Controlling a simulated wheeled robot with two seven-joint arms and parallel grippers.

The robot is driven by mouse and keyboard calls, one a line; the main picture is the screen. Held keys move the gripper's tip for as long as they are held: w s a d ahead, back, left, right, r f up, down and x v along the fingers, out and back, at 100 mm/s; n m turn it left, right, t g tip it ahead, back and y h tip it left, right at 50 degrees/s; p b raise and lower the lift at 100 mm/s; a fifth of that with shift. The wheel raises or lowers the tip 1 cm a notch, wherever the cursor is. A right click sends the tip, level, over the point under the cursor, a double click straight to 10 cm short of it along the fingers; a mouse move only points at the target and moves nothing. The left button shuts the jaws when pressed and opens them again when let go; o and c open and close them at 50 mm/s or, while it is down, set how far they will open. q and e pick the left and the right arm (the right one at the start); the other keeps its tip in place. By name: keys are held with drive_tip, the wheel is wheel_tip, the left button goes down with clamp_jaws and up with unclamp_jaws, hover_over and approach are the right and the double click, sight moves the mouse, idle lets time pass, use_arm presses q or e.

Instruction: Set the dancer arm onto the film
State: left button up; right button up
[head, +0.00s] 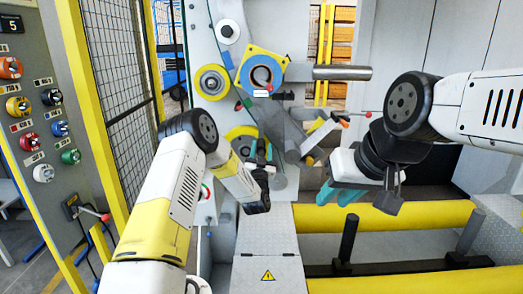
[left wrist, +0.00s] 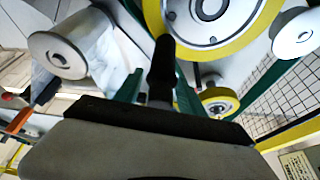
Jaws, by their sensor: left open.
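My left gripper (head: 256,154) is up against the machine front, and its green fingers stand apart. In the left wrist view, a black handle (left wrist: 163,62) rises between the open fingers (left wrist: 154,90). I cannot tell whether they touch it. The handle looks like the dancer arm's grip, but the arm behind it is mostly hidden by my gripper. A pale roller (left wrist: 57,53) stands to the left in the left wrist view. I cannot make out the film clearly. My right gripper (head: 362,196), with teal fingers apart, hangs empty over the yellow rails on the right.
A yellow-framed blue hub (head: 262,72) and a yellow-rimmed wheel (head: 212,82) are above my left gripper. A metal shaft (head: 342,73) sticks out to the right. A control panel (head: 30,110) and mesh fence (head: 108,60) stand left. Yellow rails (head: 400,216) run below right.

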use_arm(q)
clamp_jaws()
idle(1.4)
